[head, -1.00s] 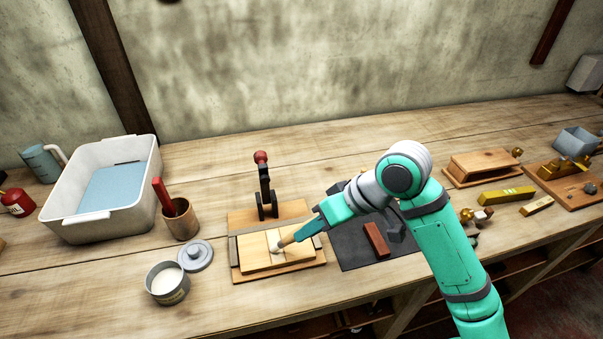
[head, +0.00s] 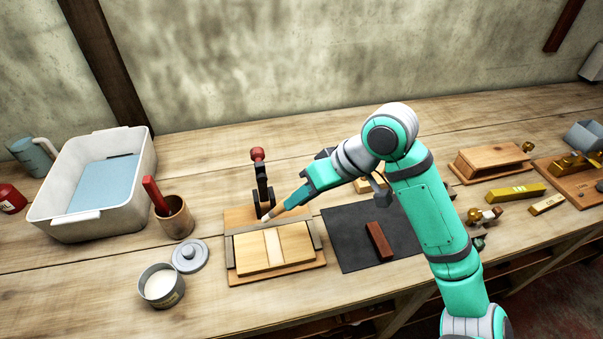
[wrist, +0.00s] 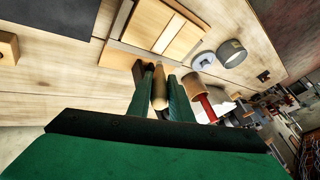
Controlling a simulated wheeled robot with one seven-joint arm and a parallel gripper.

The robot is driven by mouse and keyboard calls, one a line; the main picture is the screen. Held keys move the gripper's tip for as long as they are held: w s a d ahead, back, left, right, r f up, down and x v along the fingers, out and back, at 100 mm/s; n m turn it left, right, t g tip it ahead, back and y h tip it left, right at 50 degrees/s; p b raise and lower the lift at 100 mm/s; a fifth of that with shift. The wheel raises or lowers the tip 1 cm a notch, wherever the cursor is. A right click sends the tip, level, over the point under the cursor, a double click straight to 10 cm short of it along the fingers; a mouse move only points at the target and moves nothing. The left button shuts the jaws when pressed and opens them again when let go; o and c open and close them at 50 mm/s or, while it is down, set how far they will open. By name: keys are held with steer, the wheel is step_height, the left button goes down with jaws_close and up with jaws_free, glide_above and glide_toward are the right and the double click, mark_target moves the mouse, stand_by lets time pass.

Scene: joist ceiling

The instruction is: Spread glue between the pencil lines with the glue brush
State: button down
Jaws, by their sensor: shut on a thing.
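The pale board (head: 243,255) lies in a wooden jig (head: 238,278) with grey side strips. A whitish band (head: 273,246), lighter than the wood beside it, runs across the board's middle; the pencil lines themselves are too fine to make out. My gripper (head: 293,201) is shut on the glue brush (head: 268,216), whose pale tip points down and left above the jig's back edge, off the board. In the wrist view the brush handle (wrist: 159,88) sits between my fingers. The glue pot (head: 161,286), open with white glue inside, stands left of the jig.
A grey lid (head: 190,256) lies by the pot. A cup (head: 176,220) with a red-handled tool stands behind it. A red-knobbed clamp (head: 259,172) rises at the jig's back. A dark mat (head: 345,243) with a reddish block (head: 379,241) is right. A white tub (head: 140,190) stands left.

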step_height(320, 180, up, 4)
steer(key=shift+s, duration=0.15)
steer(key=shift+r, duration=1.15)
steer(key=shift+d, duration=0.15)
steer(key=shift+a, duration=0.2)
steer(key=shift+f, duration=0.15)
steer(key=shift+s+d+f, duration=0.1)
steer(key=shift+d+f, duration=0.05)
steer(key=shift+f, duration=0.3)
